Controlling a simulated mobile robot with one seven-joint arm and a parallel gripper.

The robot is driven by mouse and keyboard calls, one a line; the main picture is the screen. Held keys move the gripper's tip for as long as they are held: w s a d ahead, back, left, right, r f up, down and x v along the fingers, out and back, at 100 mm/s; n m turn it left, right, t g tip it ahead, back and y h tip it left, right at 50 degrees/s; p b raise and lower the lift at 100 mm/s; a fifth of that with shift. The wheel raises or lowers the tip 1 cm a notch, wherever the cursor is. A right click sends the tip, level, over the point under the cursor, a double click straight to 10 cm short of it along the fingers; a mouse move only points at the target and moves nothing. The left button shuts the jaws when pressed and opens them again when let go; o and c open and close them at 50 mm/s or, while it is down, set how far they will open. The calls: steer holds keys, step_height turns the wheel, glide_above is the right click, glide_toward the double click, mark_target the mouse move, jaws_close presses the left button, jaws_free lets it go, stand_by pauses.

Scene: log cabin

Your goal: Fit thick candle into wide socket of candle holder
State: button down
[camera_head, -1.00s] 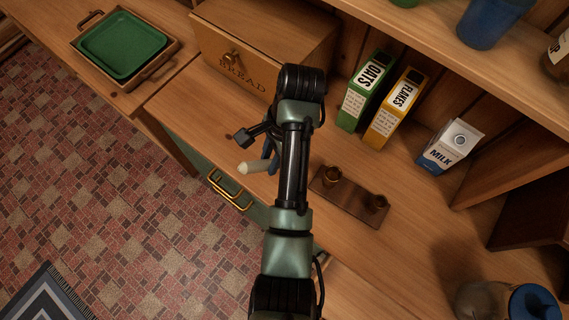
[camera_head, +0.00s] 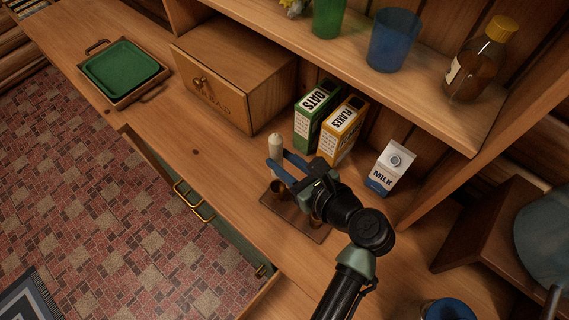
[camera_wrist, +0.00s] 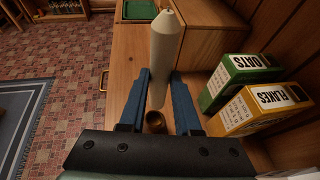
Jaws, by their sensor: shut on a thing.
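A thick cream candle (camera_head: 276,146) is held upright in my gripper (camera_head: 280,166), its pointed top up. In the wrist view the candle (camera_wrist: 165,52) stands between the two blue fingers (camera_wrist: 160,92), which are shut on it. The candle holder (camera_head: 296,222) is a dark wooden board on the counter. That socket also shows between the fingers in the wrist view (camera_wrist: 155,121). The smaller socket is mostly hidden by my gripper. I cannot tell the exact gap between candle and socket.
Oats (camera_head: 315,112) and flakes (camera_head: 342,128) boxes and a milk carton (camera_head: 391,168) stand behind the holder. A bread box (camera_head: 235,75) and a green tray (camera_head: 122,68) are to the left. The shelf (camera_head: 400,88) overhangs the back. The counter left of the holder is clear.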

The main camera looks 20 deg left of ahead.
steer(key=shift+a, duration=0.15)
steer(key=shift+r+p, duration=0.1)
steer(key=shift+p, duration=0.6)
step_height(320, 180, down, 6)
steer(key=b, duration=0.3)
steer(key=shift+r+p, duration=0.1)
steer(key=shift+p, duration=0.85)
stand_by(1.4)
steer(key=shift+f+b, duration=1.25)
steer(key=shift+f, duration=0.95)
steer(key=c, duration=0.5)
jaws_free()
steer(key=shift+c, duration=0.2)
